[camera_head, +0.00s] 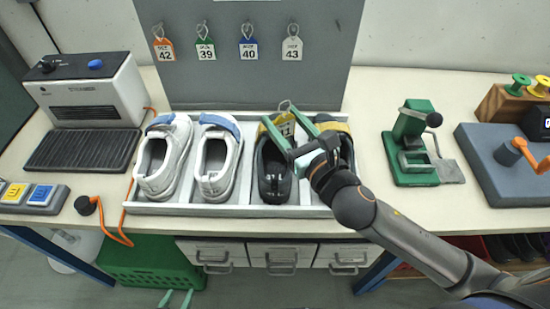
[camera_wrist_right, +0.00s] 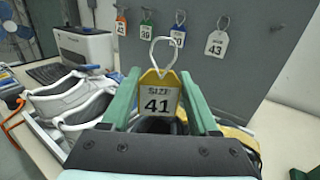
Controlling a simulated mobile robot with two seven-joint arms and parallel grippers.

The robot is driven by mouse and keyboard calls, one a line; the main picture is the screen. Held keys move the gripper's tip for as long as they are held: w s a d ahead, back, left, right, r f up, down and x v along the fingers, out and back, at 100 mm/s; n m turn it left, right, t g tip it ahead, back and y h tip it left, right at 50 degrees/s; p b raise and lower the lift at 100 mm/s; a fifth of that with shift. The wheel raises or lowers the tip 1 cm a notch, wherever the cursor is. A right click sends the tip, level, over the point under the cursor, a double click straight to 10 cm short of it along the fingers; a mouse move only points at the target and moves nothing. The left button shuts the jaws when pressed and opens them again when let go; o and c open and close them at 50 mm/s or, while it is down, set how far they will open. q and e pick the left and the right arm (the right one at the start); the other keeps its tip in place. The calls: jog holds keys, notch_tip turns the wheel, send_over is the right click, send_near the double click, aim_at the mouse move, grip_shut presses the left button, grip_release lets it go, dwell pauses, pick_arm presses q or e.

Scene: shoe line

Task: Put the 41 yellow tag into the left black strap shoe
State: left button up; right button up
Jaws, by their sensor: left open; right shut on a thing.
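The yellow tag marked 41 (camera_head: 285,124) hangs from a wire loop. My right gripper (camera_head: 289,128) is shut on it, above the toe end of the left black strap shoe (camera_head: 272,180). In the right wrist view the tag (camera_wrist_right: 158,98) sits upright between the green fingers, its number facing the camera. The left black shoe has a yellow strap, partly covered by the tag and gripper. The right black shoe (camera_head: 346,146) is largely hidden behind my right gripper and wrist. My left gripper (camera_head: 176,299) is open and empty at the bottom edge, low in front of the table.
Both black shoes and two white blue-strap shoes (camera_head: 215,160) stand in a divided tray (camera_head: 190,209). Tags 42, 39, 40 and 43 (camera_head: 292,48) hang on the grey board (camera_head: 330,75) behind. A green press (camera_head: 415,145) stands right, a steamer (camera_head: 90,95) left.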

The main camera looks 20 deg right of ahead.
notch_tip(320, 180, down, 3)
jog(key=b, duration=0.2)
jog(key=shift+b, duration=0.3)
pick_arm(q)
notch_tip(320, 180, down, 4)
jog(key=shift+r, duration=0.1)
jog(key=shift+r, duration=0.1)
pick_arm(e)
jog(key=o, duration=1.4)
pick_arm(q)
notch_tip(320, 180, up, 2)
jog(key=shift+r+p, duration=0.15)
jog(key=shift+p, duration=1)
pick_arm(e)
jog(key=v, duration=1.2)
jog(key=shift+s, duration=0.25)
